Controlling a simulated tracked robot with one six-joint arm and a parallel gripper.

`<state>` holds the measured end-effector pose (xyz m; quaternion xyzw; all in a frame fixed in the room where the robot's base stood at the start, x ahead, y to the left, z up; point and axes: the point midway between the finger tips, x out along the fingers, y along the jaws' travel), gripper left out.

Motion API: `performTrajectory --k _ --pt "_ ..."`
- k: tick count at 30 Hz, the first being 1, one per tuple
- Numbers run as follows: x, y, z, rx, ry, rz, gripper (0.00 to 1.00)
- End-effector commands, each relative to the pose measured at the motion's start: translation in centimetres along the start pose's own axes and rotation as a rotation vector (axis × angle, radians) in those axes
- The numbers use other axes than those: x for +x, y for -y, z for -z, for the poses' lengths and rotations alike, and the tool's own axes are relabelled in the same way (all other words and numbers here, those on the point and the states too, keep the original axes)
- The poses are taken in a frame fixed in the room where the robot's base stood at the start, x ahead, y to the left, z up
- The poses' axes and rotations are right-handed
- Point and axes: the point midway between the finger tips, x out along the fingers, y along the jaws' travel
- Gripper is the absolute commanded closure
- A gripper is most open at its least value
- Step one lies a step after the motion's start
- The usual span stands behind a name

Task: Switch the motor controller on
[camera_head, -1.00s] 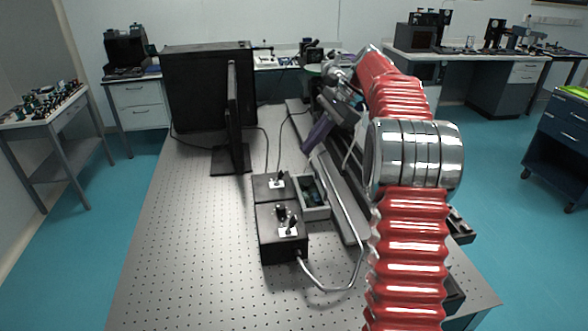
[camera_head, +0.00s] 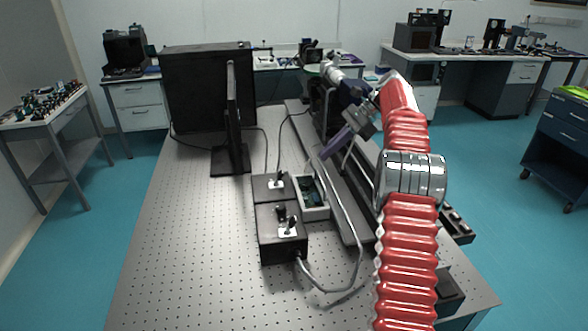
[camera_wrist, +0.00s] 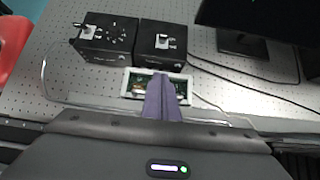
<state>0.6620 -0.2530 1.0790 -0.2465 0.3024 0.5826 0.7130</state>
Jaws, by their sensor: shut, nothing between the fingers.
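Two black control boxes with switches on top stand on the perforated table. The nearer, larger box (camera_head: 283,249) has a knob and a lever on a pale plate; it also shows in the wrist view (camera_wrist: 104,49). The smaller box (camera_head: 266,195) behind it has one switch on a pale plate; it shows in the wrist view too (camera_wrist: 161,47). I cannot read which is the motor controller. My gripper (camera_head: 326,154) has purple fingers, shut and empty, to the right of the boxes. In the wrist view the fingers (camera_wrist: 163,84) overlap the open grey box and are apart from the switches.
An open grey box (camera_head: 316,213) with a circuit board inside sits beside the black boxes. A bent grey cable (camera_head: 360,262) loops from the larger box. A monitor (camera_head: 232,115) stands behind, with thin cables near it. The perforated table (camera_head: 190,240) is clear at the left.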

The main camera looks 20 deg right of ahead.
Motion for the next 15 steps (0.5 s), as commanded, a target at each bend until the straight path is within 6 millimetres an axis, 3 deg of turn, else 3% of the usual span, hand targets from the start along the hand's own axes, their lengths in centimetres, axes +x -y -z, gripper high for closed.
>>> performTrajectory --k 8,15 --pt "0.8 0.0 -0.1 0.0 0.0 -0.001 1.0" --pt "3.1 0.0 -0.1 -0.001 0.0 -0.002 1.0"
